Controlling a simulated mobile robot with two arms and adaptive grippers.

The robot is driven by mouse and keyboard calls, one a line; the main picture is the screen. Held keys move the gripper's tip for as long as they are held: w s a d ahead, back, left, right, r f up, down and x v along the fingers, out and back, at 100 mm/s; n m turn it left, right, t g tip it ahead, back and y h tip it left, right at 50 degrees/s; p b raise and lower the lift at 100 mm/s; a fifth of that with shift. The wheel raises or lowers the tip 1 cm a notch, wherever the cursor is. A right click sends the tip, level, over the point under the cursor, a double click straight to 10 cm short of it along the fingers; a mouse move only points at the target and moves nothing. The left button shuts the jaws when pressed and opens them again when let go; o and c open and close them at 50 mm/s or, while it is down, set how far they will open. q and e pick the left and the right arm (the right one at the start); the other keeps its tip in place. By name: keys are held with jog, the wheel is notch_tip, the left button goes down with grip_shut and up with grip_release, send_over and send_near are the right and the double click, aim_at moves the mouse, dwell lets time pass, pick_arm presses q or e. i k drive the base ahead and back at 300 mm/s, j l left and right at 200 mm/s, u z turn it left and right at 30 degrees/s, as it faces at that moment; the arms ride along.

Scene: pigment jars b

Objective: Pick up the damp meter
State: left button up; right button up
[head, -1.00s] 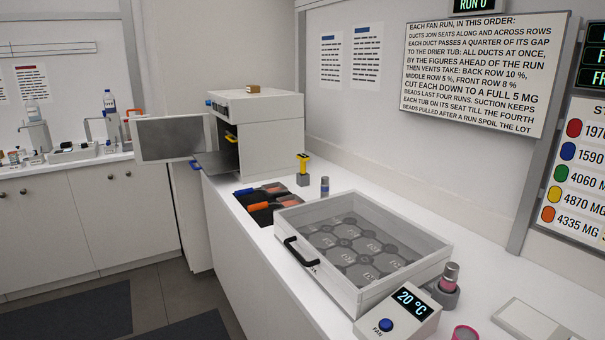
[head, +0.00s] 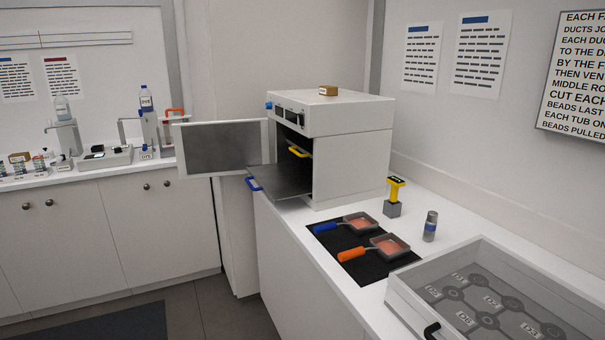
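A yellow hand-held tool with a dark top face, which looks like the damp meter (head: 395,188), stands upright in a small grey block (head: 392,209) on the white counter. It is behind the two small pans and left of a small grey bottle (head: 430,226) with a blue label. Nothing hides it, but its lettering is too small to read. Neither of my grippers shows in the head view.
A black mat (head: 375,267) holds a blue-handled pan (head: 361,222) and an orange-handled pan (head: 389,246). A grey-white oven (head: 350,155) stands behind with its door (head: 225,148) open.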

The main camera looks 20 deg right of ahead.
aim_at(395, 190)
jog(key=i+j+z, duration=0.15)
jog(key=i, duration=0.35)
jog(key=i+j+z, duration=0.15)
jog(key=i, duration=0.3)
jog(key=i+j+z, duration=0.15)
jog(key=i, duration=0.35)
